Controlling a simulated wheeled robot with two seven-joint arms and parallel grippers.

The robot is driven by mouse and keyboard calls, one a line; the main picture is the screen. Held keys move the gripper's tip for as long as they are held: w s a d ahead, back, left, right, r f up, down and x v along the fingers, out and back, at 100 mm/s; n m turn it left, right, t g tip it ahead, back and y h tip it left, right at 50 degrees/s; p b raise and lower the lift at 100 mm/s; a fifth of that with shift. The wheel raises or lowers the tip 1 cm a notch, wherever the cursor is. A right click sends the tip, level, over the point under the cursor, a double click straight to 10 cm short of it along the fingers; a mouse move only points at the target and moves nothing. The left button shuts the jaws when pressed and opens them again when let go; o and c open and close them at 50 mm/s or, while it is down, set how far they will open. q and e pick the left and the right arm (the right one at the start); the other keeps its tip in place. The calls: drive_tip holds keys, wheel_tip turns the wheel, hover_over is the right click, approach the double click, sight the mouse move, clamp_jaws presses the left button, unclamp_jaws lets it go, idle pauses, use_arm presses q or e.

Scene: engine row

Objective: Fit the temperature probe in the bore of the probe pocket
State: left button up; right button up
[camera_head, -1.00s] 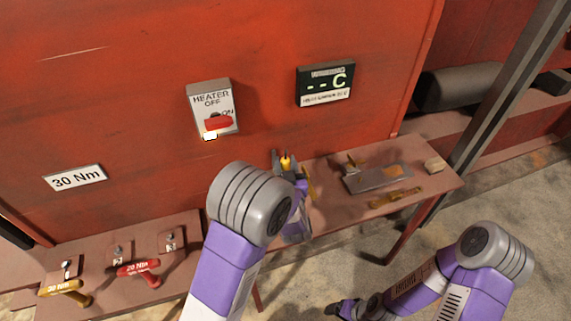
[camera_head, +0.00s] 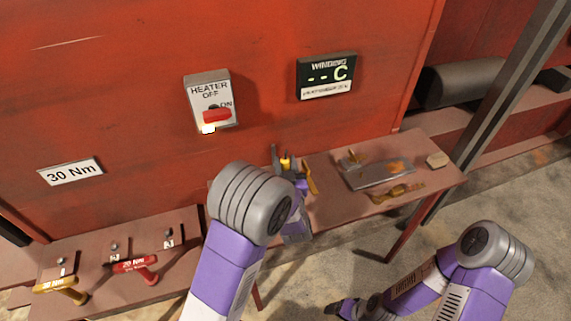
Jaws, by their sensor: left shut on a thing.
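My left gripper (camera_head: 287,161) is over the left end of the shelf, close to the red wall. It is shut on a small yellow-orange piece (camera_head: 286,164), which seems to be the temperature probe; the gripper and arm hide most of it. Another yellow piece (camera_head: 311,180) shows just right of the fingers. A small brass fitting (camera_head: 352,158) stands on the shelf to the right, apart from the gripper. I cannot tell whether it is the probe pocket, and no bore can be made out. My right gripper (camera_head: 342,307) is low at the bottom, dark and small; its jaws are unclear.
The shelf (camera_head: 330,200) also holds a grey plate with an orange patch (camera_head: 382,176), a brush-like tool (camera_head: 398,193) and a pale lump (camera_head: 437,160). A heater switch (camera_head: 210,102) and a display (camera_head: 326,77) are on the wall. Torque tools (camera_head: 135,265) lie lower left.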

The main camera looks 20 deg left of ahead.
use_arm(q)
drive_tip(key=shift+f, duration=0.15)
drive_tip(key=o, duration=1.2)
drive_tip(key=shift+c, duration=0.2)
drive_tip(key=v, duration=0.7)
drive_tip(key=shift+s+p, duration=0.25)
drive_tip(key=shift+p, duration=0.1)
drive_tip(key=shift+d, duration=0.1)
